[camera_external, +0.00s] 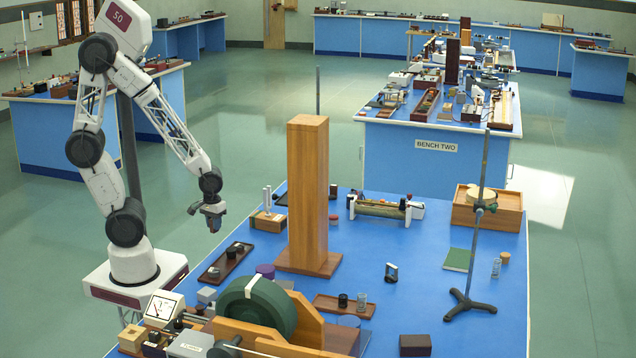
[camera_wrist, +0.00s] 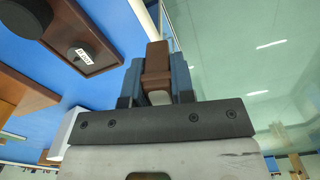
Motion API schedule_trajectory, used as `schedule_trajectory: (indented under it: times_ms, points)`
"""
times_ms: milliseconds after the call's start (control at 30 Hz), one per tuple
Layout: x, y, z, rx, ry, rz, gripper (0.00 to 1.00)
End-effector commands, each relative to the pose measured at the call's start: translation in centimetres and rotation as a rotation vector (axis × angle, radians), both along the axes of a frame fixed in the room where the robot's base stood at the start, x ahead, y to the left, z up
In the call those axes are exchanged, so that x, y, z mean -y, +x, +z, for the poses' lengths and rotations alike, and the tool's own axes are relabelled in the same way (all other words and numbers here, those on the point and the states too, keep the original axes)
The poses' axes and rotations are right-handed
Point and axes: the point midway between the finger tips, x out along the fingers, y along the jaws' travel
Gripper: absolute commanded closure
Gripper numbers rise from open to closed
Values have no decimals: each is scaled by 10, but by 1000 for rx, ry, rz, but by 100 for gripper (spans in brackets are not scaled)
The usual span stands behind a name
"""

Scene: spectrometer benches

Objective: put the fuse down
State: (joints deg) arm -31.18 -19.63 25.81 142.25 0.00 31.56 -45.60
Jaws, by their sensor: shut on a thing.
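A brown block-like piece, which I take to be the fuse (camera_wrist: 157,62), is between the blue-grey fingers of my gripper (camera_wrist: 158,78) in the wrist view. In the external view my gripper (camera_external: 208,217) hangs in the air near the left edge of the front blue bench (camera_external: 400,245).
A tall wooden column (camera_external: 308,190) and a green wheel (camera_external: 255,308) stand farther right.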

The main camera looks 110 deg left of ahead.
Motion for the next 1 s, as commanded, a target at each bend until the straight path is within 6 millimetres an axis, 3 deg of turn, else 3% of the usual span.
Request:
schedule_trajectory:
  times_ms: [633, 867, 1000]
  points:
    - [0, 1, 7, 1, 1, 0, 100]
    - [-1, 1, 37, 5, 2, 0, 100]
    - [0, 1, 69, 5, 3, 0, 100]
